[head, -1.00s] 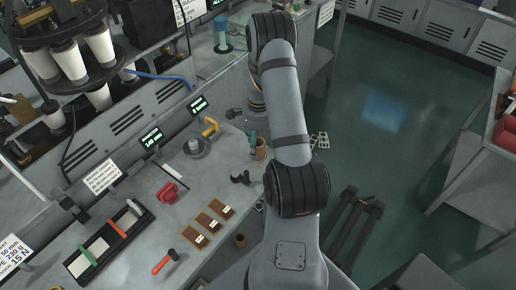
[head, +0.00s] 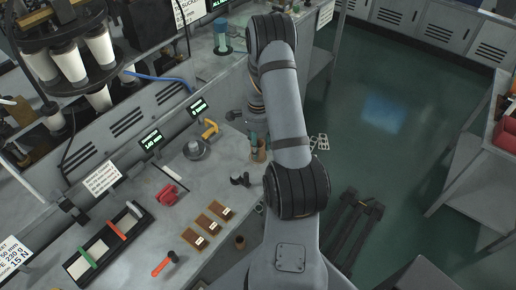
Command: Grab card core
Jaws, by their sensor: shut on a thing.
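My arm runs up the middle of the head view, and its far end folds down behind the forearm. I cannot make out my gripper there, nor anything held in it. A short brown cylinder (head: 240,243), perhaps a card core, stands near the bench's front edge, left of my arm. Another brown cylinder (head: 258,153) stands beside my forearm, with dark and teal parts at its top. I cannot tell whether either is the card core.
The grey bench (head: 160,232) holds several brown pads (head: 209,226), a red-handled tool (head: 165,264), a red item (head: 168,194), a black tray (head: 80,267) and a dark bracket-like piece (head: 240,180). A machine with white cups (head: 68,62) stands upper left. Open green floor (head: 390,170) lies right.

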